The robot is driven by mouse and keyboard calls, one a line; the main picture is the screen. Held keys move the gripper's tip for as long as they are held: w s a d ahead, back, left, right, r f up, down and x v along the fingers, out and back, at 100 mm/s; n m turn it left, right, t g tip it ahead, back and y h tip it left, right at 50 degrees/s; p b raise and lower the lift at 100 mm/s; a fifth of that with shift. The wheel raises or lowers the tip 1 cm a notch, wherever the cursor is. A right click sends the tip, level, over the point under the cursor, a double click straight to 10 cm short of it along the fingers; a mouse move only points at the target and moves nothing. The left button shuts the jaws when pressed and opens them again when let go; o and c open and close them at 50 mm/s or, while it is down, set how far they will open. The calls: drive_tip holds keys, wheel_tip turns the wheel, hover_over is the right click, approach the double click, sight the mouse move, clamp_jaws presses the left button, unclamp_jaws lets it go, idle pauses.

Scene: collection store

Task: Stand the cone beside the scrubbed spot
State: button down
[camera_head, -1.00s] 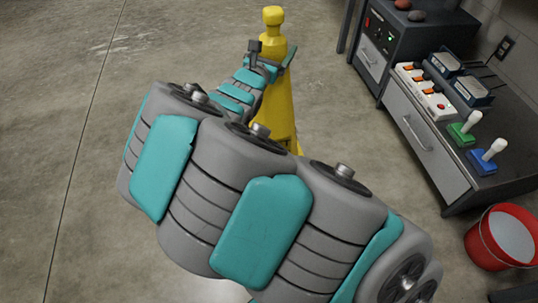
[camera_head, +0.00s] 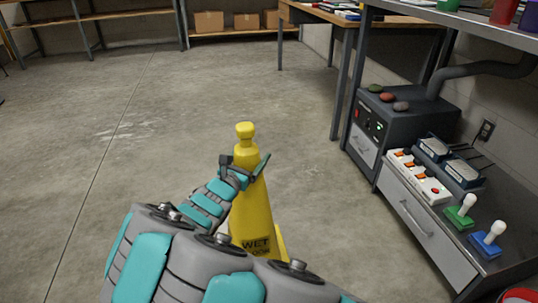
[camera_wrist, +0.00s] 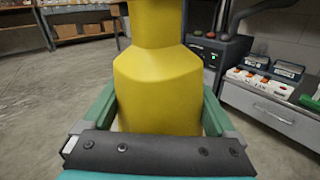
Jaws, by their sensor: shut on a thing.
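The yellow wet-floor cone (camera_head: 252,209) is upright in front of me in the head view, with dark lettering low on its side. My gripper (camera_head: 246,172) is shut on it at the upper part, below the knob. In the wrist view the cone (camera_wrist: 158,85) fills the middle, between the two green fingers of my gripper (camera_wrist: 158,118). The cone's base is partly hidden by my arm, so I cannot tell whether it touches the floor. A pale scuffed patch (camera_head: 118,131) shows on the concrete floor at the left; I cannot tell whether it is the scrubbed spot.
A red bucket (camera_head: 520,296) is at the lower right corner. A wooden table (camera_head: 335,17) stands behind. The floor at left and centre is open.

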drive_tip(key=w+d+f, duration=0.4)
drive_tip(key=w, duration=0.5)
drive_tip(key=shift+w+d+f+b, duration=0.15)
drive_tip(key=shift+w+d+b, duration=0.1)
drive_tip(key=shift+w+b, duration=0.1)
drive_tip(key=shift+f, duration=0.15)
idle(0.3)
unclamp_jaws()
drive_tip(key=v, duration=1.2)
drive_tip(key=shift+d, duration=0.1)
